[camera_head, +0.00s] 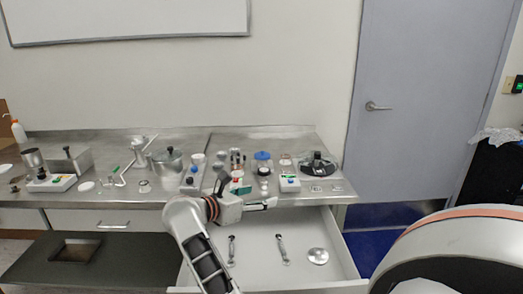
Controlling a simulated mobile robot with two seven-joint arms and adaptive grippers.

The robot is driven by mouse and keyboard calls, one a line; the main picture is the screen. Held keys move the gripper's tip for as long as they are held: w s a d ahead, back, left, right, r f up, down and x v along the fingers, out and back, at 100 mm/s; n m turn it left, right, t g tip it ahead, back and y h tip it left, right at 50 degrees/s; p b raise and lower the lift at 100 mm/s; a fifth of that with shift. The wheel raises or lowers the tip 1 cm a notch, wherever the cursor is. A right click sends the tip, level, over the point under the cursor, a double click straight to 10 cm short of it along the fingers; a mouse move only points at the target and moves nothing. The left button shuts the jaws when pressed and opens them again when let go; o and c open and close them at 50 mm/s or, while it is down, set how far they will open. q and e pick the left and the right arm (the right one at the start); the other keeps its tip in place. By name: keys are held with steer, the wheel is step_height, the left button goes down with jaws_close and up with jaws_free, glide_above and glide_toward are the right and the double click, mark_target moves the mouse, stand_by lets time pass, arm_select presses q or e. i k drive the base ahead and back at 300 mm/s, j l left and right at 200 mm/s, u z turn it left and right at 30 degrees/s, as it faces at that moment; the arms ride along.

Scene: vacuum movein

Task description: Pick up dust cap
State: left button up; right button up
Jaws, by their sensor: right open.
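I cannot tell for sure which thing is the dust cap. A round silver disc-like cap (318,256) lies flat in the open drawer (258,252), on its right side. My right gripper (272,203) is open and points right, over the back of the drawer near the counter's front edge. It is apart from the round cap, up and to its left. Nothing shows between its fingers. My left gripper is not in view.
Two metal fittings with dark ends, a left one (231,250) and a right one (282,249), lie in the drawer. The steel counter (110,198) holds control boxes, a pot (167,162), a blue-lidded jar (262,163) and a black round device (318,164). The drawer floor between the pieces is clear.

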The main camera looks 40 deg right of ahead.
mark_target(263, 155)
steer(key=i+l, duration=0.3)
steer(key=l, duration=0.15)
steer(key=i+l, duration=0.65)
steer(key=l, duration=0.2)
